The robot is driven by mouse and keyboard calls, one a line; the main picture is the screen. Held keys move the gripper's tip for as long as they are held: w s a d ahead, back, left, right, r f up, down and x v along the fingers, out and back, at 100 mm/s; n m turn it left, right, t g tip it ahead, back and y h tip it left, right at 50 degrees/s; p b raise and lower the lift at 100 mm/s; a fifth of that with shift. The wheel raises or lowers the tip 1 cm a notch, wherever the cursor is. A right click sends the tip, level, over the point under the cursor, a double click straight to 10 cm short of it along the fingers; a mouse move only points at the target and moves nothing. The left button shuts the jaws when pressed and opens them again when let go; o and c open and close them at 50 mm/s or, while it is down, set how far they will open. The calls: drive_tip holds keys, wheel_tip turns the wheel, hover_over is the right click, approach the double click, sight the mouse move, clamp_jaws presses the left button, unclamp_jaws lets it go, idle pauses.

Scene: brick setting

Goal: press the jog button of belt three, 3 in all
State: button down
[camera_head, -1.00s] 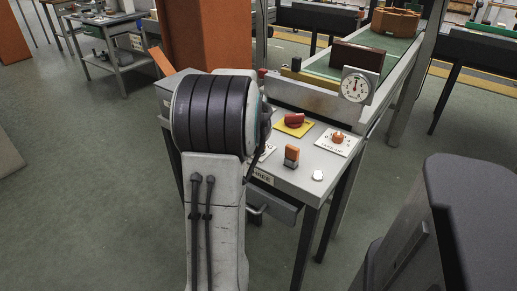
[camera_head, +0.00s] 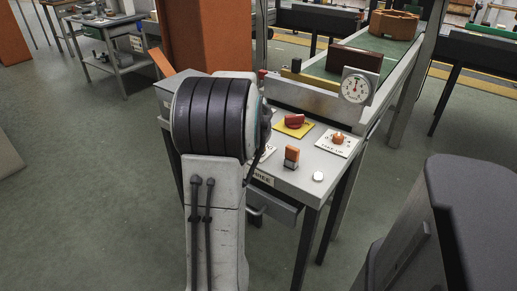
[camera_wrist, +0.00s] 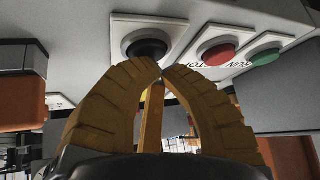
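In the wrist view a black round button (camera_wrist: 148,46) sits in a pale square surround on the grey panel. My gripper (camera_wrist: 162,69) has its yellow-brown fingers drawn together at the tips, empty, right at the lower edge of the black button. I cannot tell whether the tips touch it. A red button (camera_wrist: 217,53) and a green button (camera_wrist: 264,57) sit to its right, with RUN and STOP lettering beside them. In the head view my arm hides the gripper and these buttons. The grey desk (camera_head: 312,163) has a partly hidden sign (camera_head: 263,179) reading about "THREE".
On the desk are a red knob on a yellow plate (camera_head: 294,122), an orange knob (camera_head: 338,138), an orange-topped stamp (camera_head: 291,157) and a white round piece (camera_head: 318,177). A dial gauge (camera_head: 356,86) stands by the green belt (camera_head: 400,52). Open floor lies to the left.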

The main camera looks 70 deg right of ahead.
drive_tip(key=shift+r+p, duration=0.55)
drive_tip(key=shift+r, duration=0.35)
drive_tip(key=shift+r+p, duration=1.85)
drive_tip(key=shift+r, duration=0.6)
